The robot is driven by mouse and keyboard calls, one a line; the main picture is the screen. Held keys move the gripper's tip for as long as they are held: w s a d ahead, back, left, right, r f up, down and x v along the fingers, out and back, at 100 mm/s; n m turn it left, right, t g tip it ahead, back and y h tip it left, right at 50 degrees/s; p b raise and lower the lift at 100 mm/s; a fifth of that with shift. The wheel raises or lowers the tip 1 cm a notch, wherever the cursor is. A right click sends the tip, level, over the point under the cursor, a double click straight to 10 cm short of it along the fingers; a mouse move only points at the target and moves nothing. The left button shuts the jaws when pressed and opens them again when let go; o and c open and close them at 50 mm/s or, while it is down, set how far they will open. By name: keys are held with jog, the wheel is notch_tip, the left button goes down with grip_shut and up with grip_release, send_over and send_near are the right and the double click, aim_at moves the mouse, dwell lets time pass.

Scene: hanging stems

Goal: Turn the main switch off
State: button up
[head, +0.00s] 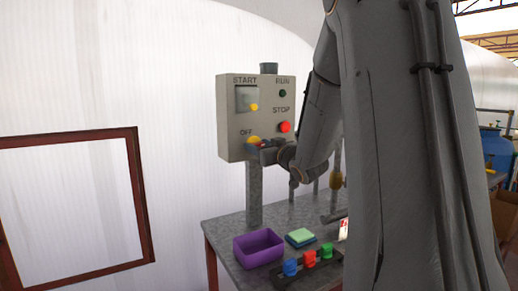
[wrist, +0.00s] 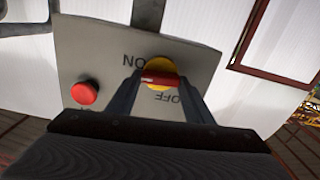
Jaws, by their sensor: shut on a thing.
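The main switch is a yellow disc (head: 253,139) with a red handle, low on the grey control box (head: 231,113). In the wrist view the yellow disc (wrist: 159,65) shows upside down, with the red handle (wrist: 158,80) lying roughly sideways across it. An ON label is at the disc's upper left there and an OFF label at its lower right. My gripper (wrist: 158,82) is shut on the red handle, one finger at each end. In the head view my gripper (head: 265,150) is at the switch and partly hides it; the ON label is hidden there.
A red stop button (head: 285,127), a start button (head: 254,107) and a dark run lamp (head: 282,93) are on the same box. Below, a purple bin (head: 258,248), a green sponge-like block (head: 300,236) and coloured clips stand on the bench. My arm hides the right side.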

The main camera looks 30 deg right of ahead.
jog(key=n+b, duration=0.3)
jog(key=n, duration=0.1)
jog(key=shift+a+f+b, duration=0.1)
jog(key=shift+f+b, duration=0.05)
jog(key=shift+b, duration=0.25)
jog(key=n+b, duration=1)
jog(key=shift+f, duration=0.15)
jog(key=n+b, duration=0.3)
jog(key=shift+a, duration=0.1)
jog(key=o, duration=1.1)
jog(key=shift+c, duration=0.2)
jog(key=s, duration=0.8)
